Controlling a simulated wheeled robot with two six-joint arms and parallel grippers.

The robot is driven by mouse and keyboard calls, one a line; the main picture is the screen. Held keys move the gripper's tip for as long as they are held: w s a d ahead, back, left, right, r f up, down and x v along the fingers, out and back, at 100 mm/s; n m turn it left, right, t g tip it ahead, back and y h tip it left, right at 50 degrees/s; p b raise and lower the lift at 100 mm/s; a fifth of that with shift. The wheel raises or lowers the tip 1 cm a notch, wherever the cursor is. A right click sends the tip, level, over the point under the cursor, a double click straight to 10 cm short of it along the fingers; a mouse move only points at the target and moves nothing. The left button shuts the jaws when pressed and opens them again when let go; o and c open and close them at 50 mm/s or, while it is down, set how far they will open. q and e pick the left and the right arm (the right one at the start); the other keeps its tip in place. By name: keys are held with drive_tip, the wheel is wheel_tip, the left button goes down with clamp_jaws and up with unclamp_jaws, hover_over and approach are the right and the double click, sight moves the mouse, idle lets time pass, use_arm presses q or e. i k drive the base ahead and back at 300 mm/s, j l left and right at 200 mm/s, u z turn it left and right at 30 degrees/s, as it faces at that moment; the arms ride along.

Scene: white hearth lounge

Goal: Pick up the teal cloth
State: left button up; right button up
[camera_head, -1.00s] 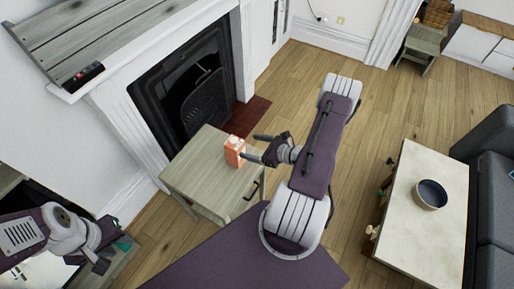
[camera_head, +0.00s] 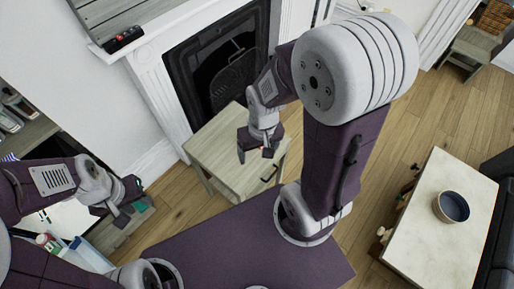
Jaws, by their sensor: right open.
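A small patch of teal (camera_head: 141,206), which looks like the teal cloth, shows on a grey wooden surface at the lower left. My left gripper (camera_head: 128,205) is right beside it and covers part of it. I cannot tell whether its fingers touch the cloth or are closed on it. My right gripper (camera_head: 255,153) is open over the small grey wooden table in the middle. A small bit of orange shows by its fingers.
The small wooden table (camera_head: 218,152) stands before the dark fireplace (camera_head: 215,75). Bottles (camera_head: 12,110) stand on a shelf at the left. A pale table (camera_head: 440,215) with a dark bowl (camera_head: 452,206) is at the right. Wooden floor between is clear.

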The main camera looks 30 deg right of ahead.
sight(141, 207)
drive_tip(key=u, duration=1.15)
